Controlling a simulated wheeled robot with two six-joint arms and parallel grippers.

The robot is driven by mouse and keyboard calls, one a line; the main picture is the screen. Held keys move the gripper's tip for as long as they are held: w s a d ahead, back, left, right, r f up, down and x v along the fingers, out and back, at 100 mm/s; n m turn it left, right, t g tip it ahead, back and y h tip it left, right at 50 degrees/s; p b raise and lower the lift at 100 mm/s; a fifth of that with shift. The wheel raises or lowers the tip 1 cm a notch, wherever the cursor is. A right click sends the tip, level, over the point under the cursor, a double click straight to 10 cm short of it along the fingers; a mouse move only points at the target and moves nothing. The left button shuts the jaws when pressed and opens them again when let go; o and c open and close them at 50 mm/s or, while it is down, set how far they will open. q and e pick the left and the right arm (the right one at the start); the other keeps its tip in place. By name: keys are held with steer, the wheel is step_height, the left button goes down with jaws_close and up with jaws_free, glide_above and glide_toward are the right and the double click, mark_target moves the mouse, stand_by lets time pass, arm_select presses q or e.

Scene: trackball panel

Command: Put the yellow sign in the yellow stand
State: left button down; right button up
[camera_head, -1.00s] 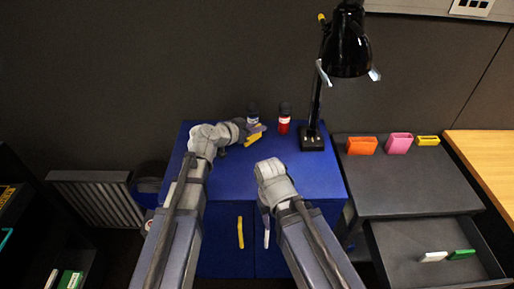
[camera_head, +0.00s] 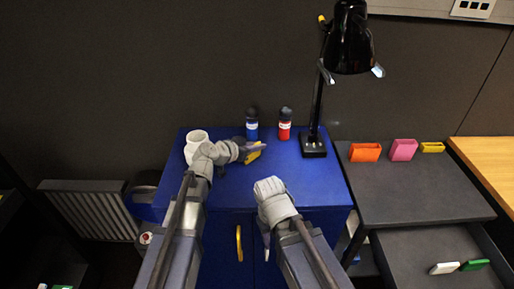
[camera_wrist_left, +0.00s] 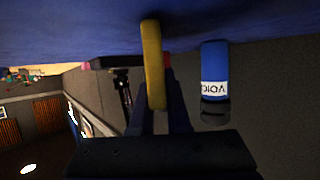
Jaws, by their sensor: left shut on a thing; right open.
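The yellow sign (camera_head: 256,155) is a thin flat piece held by my left gripper (camera_head: 253,147) over the blue cabinet top. In the left wrist view the yellow sign (camera_wrist_left: 152,65) stands between the dark fingers, with its end toward the blue surface. I cannot tell whether it touches that surface. The yellow stand (camera_head: 432,147) is a small block at the back right of the dark side table, far right of both grippers. My right gripper (camera_head: 266,240) is open near the cabinet's front edge, its fingers pointing down and partly hidden by the wrist.
A blue bottle (camera_head: 252,126), a red bottle (camera_head: 284,124) and a black lamp (camera_head: 313,145) stand behind the left gripper. A white cup-like thing (camera_head: 195,142) is at left. Orange (camera_head: 365,153) and pink (camera_head: 403,150) stands neighbour the yellow one. The drawer (camera_head: 415,245) is open.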

arm_select(q)
steer(key=shift+f, duration=0.15)
steer(key=c, duration=0.9)
jaws_free()
steer(key=shift+r, duration=0.3)
steer(key=p+v, duration=0.4)
steer(key=v, duration=0.7)
steer(key=shift+s+a+r+p, duration=0.1)
steer(key=shift+s+a+p, duration=0.2)
steer(key=shift+p, duration=0.05)
